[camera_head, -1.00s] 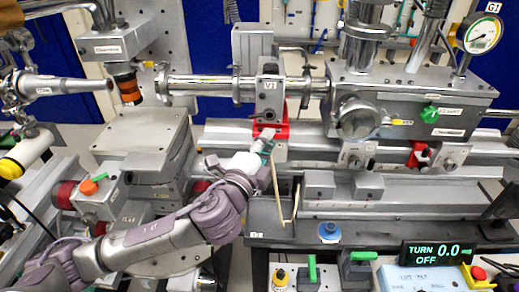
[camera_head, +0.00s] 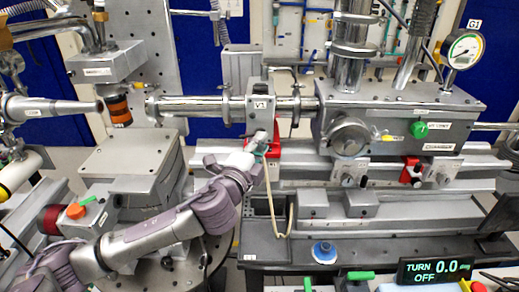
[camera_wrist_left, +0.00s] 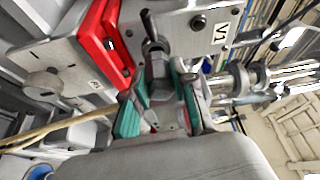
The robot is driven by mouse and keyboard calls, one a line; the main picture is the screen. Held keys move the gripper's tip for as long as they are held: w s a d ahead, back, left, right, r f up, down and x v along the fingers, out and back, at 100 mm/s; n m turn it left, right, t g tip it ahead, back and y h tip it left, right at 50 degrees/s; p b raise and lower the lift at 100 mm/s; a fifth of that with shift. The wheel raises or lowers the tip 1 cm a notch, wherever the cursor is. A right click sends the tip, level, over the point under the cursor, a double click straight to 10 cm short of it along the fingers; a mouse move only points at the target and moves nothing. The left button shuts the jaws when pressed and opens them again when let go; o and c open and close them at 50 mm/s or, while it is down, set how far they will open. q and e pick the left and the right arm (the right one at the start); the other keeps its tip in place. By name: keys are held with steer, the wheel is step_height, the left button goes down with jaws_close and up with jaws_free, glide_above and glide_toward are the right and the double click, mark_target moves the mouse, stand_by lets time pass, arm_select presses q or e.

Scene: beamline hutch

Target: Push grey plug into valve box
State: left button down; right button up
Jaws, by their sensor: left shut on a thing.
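The valve box (camera_head: 258,100) is a grey block marked V1 on the metal beam pipe; its lower part also shows at the top of the left wrist view (camera_wrist_left: 190,32). My left gripper (camera_head: 262,148) is just below its front face. Its teal-padded fingers (camera_wrist_left: 160,108) are shut on the grey plug (camera_wrist_left: 156,70), which points at the box. The plug's far end is at or very near the box's face; I cannot tell whether it is seated. A beige cable (camera_head: 268,195) hangs below the gripper. My right gripper is not in view.
A red bracket (camera_head: 291,151) sits right beside and behind the gripper. The chamber block (camera_head: 400,125) with a gauge (camera_head: 463,49) stands to the right. A display (camera_head: 435,271) reads TURN 0.0 OFF.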

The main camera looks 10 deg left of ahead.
arm_select(q)
steer(key=shift+w+a, duration=0.1)
steer(key=shift+w, duration=0.45)
stand_by(0.7)
steer(key=c, duration=0.9)
jaws_free()
steer(key=shift+o, duration=0.2)
